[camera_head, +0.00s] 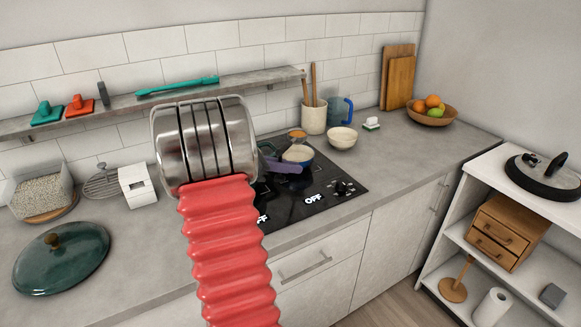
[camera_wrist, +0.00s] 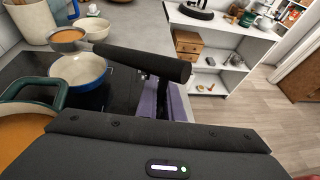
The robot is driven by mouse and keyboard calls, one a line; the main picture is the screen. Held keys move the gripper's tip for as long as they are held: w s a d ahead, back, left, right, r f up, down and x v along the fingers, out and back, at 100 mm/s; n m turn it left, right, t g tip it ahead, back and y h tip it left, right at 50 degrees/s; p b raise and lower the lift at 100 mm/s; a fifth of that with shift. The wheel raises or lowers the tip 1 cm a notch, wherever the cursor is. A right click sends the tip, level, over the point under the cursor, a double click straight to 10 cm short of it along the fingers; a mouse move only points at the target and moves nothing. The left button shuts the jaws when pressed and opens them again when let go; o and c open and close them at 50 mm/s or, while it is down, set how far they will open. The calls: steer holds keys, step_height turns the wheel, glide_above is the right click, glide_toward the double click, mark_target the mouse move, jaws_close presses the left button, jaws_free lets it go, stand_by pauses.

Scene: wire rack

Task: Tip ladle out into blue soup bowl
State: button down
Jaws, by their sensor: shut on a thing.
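My gripper (camera_wrist: 165,100), with purple fingers, is shut on the black handle of the ladle (camera_wrist: 140,62). The ladle's cup is level and full of orange soup; in the head view the cup (camera_head: 297,134) shows above the far rim of the blue soup bowl. The blue soup bowl (camera_wrist: 78,72) has a cream inside, looks empty and stands on the hob. It also shows in the head view (camera_head: 299,155), partly behind my gripper (camera_head: 284,167). The cup appears beyond the bowl, not clearly over it.
A pot of orange soup (camera_wrist: 25,135) with a green handle stands close to my gripper in the wrist view; my arm hides it in the head view. A white bowl (camera_head: 342,138), a utensil crock (camera_head: 314,118) and a blue jug (camera_head: 340,109) stand behind the black hob (camera_head: 335,187).

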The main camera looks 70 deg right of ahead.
mark_target(283, 176)
steer(key=shift+w+a+f+m+t+y, duration=0.15)
steer(key=shift+w+f+m+t+y, duration=0.3)
steer(key=shift+w+f+t, duration=0.65)
steer(key=shift+f, duration=0.3)
steer(key=shift+w+f+m+t+y, duration=0.1)
steer(key=shift+f+m+t+y, duration=0.25)
steer(key=shift+t, duration=0.8)
steer(key=shift+s+f+m+t+y, duration=0.15)
steer(key=shift+m+t, duration=0.25)
steer(key=shift+t, duration=0.7)
steer(key=shift+w+f+m+t+y, duration=0.15)
steer(key=shift+f+m+t+y, duration=0.2)
steer(key=shift+t, duration=0.8)
steer(key=shift+m+t, duration=0.55)
steer(key=shift+t, duration=0.95)
